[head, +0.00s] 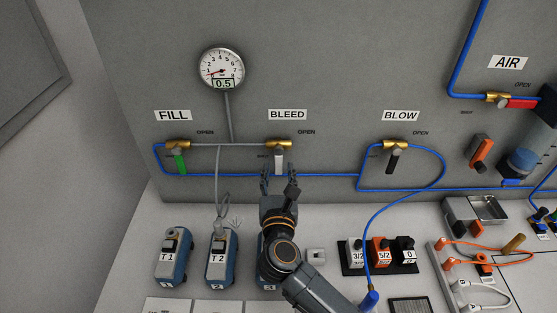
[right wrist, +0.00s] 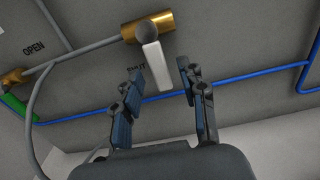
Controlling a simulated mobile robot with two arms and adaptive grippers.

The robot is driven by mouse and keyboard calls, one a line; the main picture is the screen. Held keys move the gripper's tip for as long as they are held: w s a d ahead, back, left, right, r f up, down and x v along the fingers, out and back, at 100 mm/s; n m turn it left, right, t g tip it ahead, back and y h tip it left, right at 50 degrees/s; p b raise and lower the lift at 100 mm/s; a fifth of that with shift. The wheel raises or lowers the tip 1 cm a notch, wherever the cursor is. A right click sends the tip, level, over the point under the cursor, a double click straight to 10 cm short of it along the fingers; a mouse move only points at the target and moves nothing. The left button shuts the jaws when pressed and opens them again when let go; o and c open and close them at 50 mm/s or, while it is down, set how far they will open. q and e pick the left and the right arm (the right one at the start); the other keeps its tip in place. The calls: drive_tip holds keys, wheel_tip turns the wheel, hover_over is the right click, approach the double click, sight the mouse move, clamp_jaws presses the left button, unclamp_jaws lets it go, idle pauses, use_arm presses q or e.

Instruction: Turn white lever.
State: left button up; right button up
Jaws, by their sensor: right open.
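The white lever (head: 279,160) hangs straight down from the brass BLEED valve (head: 279,144) on the grey panel in the head view. In the right wrist view the white lever (right wrist: 157,68) shows just beyond the fingertips, below the brass valve body (right wrist: 147,27). My right gripper (head: 280,176) is open and empty, just below the lever and pointing up at it. In the right wrist view its two fingers (right wrist: 160,82) are spread, with the lever's lower end near the gap between them. I cannot tell if a finger touches it. My left gripper is not in view.
A green lever (head: 180,164) hangs at FILL on the left, a black lever (head: 393,161) at BLOW on the right. A blue tube (head: 320,175) runs along the panel behind the gripper. A gauge (head: 222,69) is above. Tester T2 (head: 222,257) and several small blocks stand on the bench.

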drive_tip(key=shift+w, duration=1.4)
drive_tip(key=shift+c, duration=0.6)
clamp_jaws()
